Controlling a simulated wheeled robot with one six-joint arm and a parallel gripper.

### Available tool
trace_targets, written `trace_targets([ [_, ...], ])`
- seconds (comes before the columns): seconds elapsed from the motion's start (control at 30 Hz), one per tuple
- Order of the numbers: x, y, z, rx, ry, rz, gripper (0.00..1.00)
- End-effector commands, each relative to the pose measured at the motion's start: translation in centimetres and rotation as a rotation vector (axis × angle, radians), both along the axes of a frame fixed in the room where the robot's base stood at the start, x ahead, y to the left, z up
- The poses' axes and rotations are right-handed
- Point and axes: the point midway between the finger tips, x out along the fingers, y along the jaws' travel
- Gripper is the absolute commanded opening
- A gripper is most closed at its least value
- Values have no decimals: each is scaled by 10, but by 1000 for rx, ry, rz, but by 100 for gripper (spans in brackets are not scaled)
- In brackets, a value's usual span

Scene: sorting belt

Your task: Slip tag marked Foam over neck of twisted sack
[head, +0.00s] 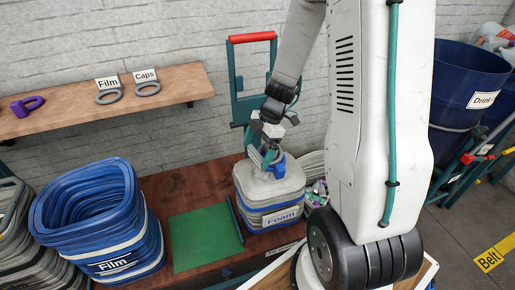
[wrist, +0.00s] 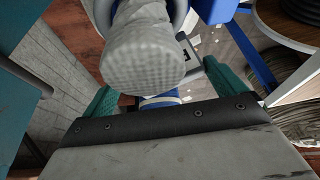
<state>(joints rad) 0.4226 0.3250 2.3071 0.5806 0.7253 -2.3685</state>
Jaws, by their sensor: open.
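The grey sack (head: 270,182) bulges from the top of a banded bin whose front label reads Foam (head: 282,216). My gripper (head: 266,157) is low over the sack top, with its fingers open. In the wrist view, the sack's rough twisted neck (wrist: 145,48) points towards the camera, beyond my gripper (wrist: 165,92) and its teal fingers. Part of a smooth grey ring (wrist: 181,14) curves around the neck. A white card with a dark mark (wrist: 188,52) shows beside the neck; its word cannot be read. The neck is mostly hidden in the head view.
A wall shelf (head: 90,110) holds grey ring tags marked Film (head: 108,97) and Caps (head: 147,89), and a purple object (head: 27,106). A blue Film bin (head: 120,235) stands left of a green mat (head: 203,240), which is clear. A Drink bin (head: 465,85) is far right.

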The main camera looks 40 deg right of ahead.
Motion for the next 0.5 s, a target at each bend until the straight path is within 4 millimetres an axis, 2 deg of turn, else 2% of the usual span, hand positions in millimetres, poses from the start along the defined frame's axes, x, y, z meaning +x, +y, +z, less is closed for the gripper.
trace_targets([
  [0.17, 0, -3, 7, 0, -2, 0, 96],
  [0.5, -2, -24, 58, -1, -4, -2, 96],
])
